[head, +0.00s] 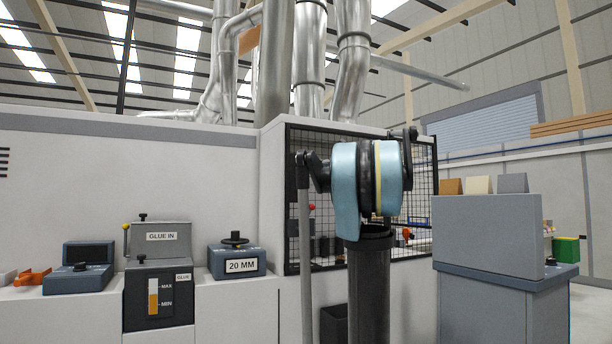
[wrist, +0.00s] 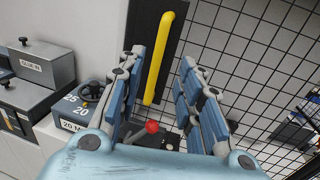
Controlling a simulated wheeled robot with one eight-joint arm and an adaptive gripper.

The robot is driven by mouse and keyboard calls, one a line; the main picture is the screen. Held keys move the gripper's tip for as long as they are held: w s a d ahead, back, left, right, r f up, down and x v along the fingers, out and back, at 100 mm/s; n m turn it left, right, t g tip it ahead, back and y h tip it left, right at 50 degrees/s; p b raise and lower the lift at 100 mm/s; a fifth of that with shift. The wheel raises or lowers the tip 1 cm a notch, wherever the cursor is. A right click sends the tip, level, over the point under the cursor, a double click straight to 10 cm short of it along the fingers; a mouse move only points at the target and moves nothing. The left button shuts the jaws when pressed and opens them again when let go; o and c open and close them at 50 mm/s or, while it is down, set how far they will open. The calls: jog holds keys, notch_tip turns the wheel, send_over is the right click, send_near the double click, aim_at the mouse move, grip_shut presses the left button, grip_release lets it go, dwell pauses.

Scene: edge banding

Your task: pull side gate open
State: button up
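The side gate is a black wire mesh panel (head: 424,180) in a dark frame on the white machine housing, partly hidden behind my arm in the head view. The mesh also fills the right of the wrist view (wrist: 262,62). A yellow bar handle (wrist: 158,60) stands on a dark upright strip at the mesh's left edge. My gripper (wrist: 162,66) is open, with its blue-grey fingers to the left and right of the handle in the picture. The handle shows in the gap, with no visible contact; its depth relative to the fingertips is unclear. My arm hides the handle in the head view.
Left of the mesh are a 20 MM dial box (head: 237,262) and a GLUE IN unit (head: 160,241). A grey cabinet (head: 488,236) stands at the right. A red knob (wrist: 152,127) shows low between my fingers. Metal ducts (head: 308,60) rise above.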

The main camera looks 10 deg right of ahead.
jog(key=x, duration=1)
jog(key=shift+w+a+f, duration=0.1)
jog(key=shift+w+a, duration=0.05)
jog(key=shift+w, duration=0.1)
jog(key=shift+c, duration=0.5)
grip_shut()
